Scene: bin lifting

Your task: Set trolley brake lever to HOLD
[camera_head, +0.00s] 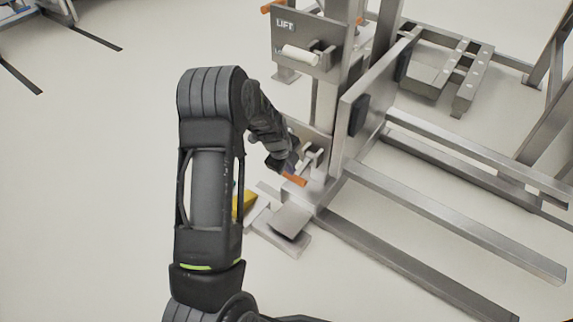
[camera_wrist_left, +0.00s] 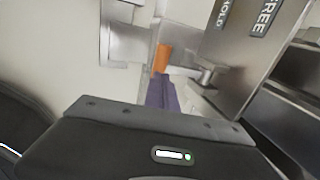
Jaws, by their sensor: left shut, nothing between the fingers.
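The brake lever's orange grip (camera_head: 294,180) shows low on the trolley frame in the head view, right beside my left fingertips. It also shows in the left wrist view (camera_wrist_left: 162,58), just beyond the fingers. My left gripper (camera_head: 290,167) is shut and empty; its purplish fingers (camera_wrist_left: 161,88) point at the grip. I cannot tell whether they touch it. A metal plate with HOLD (camera_wrist_left: 222,14) and FREE (camera_wrist_left: 265,18) labels stands to the right of the lever in the wrist view. Part of the lever is hidden by my gripper. My right gripper is not in view.
A metal plate marked LIFT (camera_head: 284,25) with a white handle (camera_head: 300,55) stands above on the upright. Steel rails (camera_head: 455,222) run to the right. A grey pedal-like plate (camera_head: 290,220) and a yellow piece (camera_head: 247,203) lie low near my arm.

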